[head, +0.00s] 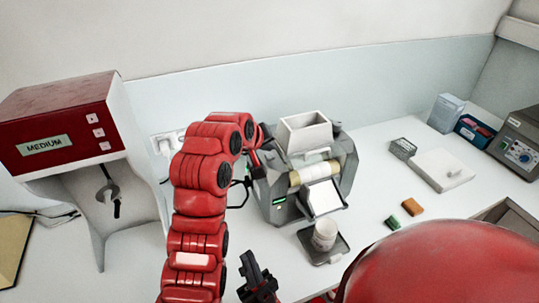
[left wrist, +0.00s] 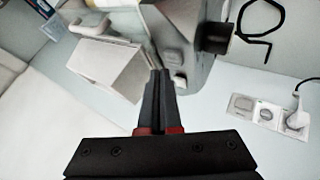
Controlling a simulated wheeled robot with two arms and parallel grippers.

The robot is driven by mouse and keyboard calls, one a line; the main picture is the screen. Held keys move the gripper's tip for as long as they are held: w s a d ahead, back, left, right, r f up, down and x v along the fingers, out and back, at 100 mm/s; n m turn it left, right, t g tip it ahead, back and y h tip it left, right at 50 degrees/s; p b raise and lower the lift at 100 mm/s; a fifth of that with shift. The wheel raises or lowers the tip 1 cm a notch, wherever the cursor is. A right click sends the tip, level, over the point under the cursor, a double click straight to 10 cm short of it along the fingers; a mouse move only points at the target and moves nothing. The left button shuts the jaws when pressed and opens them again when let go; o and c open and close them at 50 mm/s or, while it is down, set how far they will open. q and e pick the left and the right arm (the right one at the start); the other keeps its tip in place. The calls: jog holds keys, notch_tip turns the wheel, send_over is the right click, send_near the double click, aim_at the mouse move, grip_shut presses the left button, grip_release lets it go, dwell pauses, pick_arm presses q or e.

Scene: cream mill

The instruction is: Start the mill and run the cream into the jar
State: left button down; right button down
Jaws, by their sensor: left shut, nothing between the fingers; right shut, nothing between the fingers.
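The grey mill (head: 347,165) stands at the middle back, with a white hopper (head: 305,133) on top. Pale rollers (head: 313,173) sit above a sloping white apron (head: 323,197). A small green light shows on its front left. A whitish jar (head: 325,232) stands upright on a dark-rimmed plate (head: 338,252) below the apron; its contents are unclear. My left gripper (head: 257,168) is shut and empty by the mill's left side. In the left wrist view its fingertips (left wrist: 166,74) are close to a grey switch-like part (left wrist: 172,55); contact is unclear. My right gripper (head: 256,272) is shut and empty, left of the jar.
A red and white machine labelled MEDIUM (head: 60,130) stands at left. Wall sockets (left wrist: 268,112) and a black cable are behind the mill. Green (head: 393,222) and orange (head: 412,207) blocks lie right of the jar. Boxes and a grey device (head: 519,145) stand far right.

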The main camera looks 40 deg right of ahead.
pick_arm(q)
jog(key=shift+f+b, duration=0.4)
jog(key=shift+b, duration=0.05)
jog(key=shift+f+b, duration=0.35)
jog(key=shift+f, duration=0.05)
dwell(0.7)
jog(key=shift+r, duration=0.15)
dwell(0.3)
jog(key=shift+r, duration=0.6)
jog(key=shift+r, duration=0.2)
notch_tip(320, 180, up, 5)
jog(key=shift+s+f+b, duration=0.1)
jog(key=shift+b, duration=0.25)
